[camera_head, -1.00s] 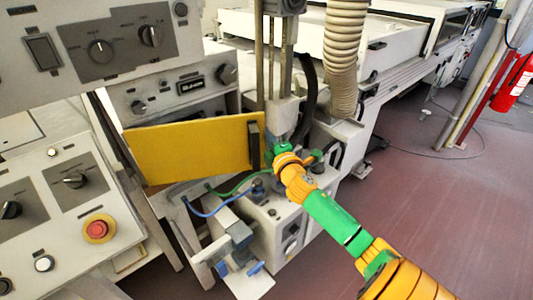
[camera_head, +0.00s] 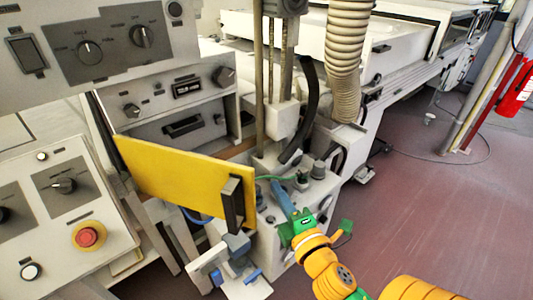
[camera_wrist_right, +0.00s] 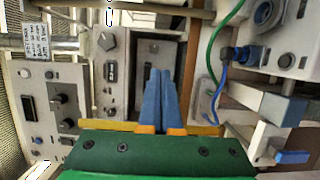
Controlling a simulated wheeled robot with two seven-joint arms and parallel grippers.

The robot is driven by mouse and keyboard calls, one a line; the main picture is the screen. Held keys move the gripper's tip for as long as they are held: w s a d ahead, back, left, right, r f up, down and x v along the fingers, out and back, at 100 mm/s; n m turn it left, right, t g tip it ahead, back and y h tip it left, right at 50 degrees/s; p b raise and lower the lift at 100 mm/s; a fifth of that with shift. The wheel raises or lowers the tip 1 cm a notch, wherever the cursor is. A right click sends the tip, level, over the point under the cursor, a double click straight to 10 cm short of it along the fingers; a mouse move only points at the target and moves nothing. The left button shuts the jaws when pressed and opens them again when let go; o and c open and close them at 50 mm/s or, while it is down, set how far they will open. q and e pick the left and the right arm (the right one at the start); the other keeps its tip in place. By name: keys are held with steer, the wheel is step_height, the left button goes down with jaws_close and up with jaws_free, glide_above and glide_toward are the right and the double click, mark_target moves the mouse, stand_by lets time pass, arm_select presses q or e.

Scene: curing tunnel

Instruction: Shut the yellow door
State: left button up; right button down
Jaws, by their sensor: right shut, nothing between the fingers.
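The yellow door (camera_head: 180,180) stands open in the head view, with its left edge near the panel frame and its free right end swung out toward me. A dark upright handle (camera_head: 232,203) is on its face near the free end. My right gripper (camera_head: 277,186) is just right of the free end, its blue fingers shut and empty. In the right wrist view the fingers (camera_wrist_right: 160,76) point toward the recess, and a thin yellow strip of the door (camera_wrist_right: 98,125) shows beside the finger bases. I cannot tell if they touch. My left gripper is not in view.
Behind the door is a panel with a dark recessed pull (camera_head: 183,126). A control box with a red button (camera_head: 88,236) stands at the left. A white block with fittings (camera_head: 318,190) and a bracket (camera_head: 236,246) are close to my gripper. Open floor (camera_head: 430,210) lies right.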

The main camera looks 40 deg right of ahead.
steer(key=p+x, duration=0.3)
steer(key=x, duration=1)
steer(key=shift+w+d, duration=0.15)
steer(key=shift+d, duration=0.15)
stand_by(0.8)
